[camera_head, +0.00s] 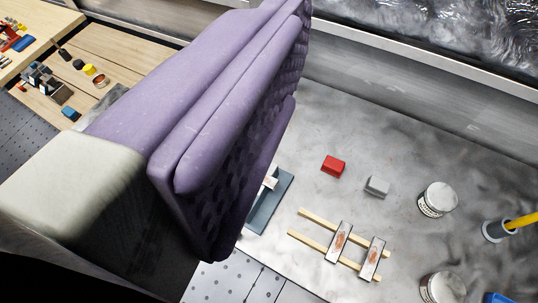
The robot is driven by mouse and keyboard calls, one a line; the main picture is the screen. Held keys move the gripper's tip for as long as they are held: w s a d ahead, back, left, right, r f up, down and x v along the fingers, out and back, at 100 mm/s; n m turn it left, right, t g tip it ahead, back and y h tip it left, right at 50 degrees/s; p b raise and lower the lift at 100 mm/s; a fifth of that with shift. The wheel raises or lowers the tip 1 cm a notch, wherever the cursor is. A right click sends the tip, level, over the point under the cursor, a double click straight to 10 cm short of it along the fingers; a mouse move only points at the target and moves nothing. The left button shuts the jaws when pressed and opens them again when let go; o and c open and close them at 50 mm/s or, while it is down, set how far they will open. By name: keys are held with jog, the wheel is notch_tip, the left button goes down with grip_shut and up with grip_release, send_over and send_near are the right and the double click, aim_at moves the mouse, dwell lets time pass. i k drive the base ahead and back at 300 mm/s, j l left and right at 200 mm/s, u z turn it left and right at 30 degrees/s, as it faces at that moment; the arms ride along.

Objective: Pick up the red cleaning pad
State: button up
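The red cleaning pad (333,166) is a small red block lying on the grey metal worktop, right of centre. Nothing touches it and all of its upper side shows. My gripper (235,120) fills the left and middle of the view with its purple, ridged finger parts and pale base. It is well above the worktop and apart from the pad, which shows to the right of it. The space between the fingers is not clearly visible, so its opening cannot be told.
A grey block (377,187) lies right of the pad. Two rusty plates (356,250) rest on wooden strips. Tins (437,199) and a cup with a yellow handle (496,230) stand at right. A blue-grey tray (270,205) is partly hidden. A raised ledge (440,100) runs behind.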

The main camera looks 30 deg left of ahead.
aim_at(332, 166)
jog(key=i+j, duration=0.25)
jog(key=i, duration=0.15)
jog(key=i+j+u, duration=0.15)
jog(key=i, duration=0.25)
jog(key=j, duration=0.1)
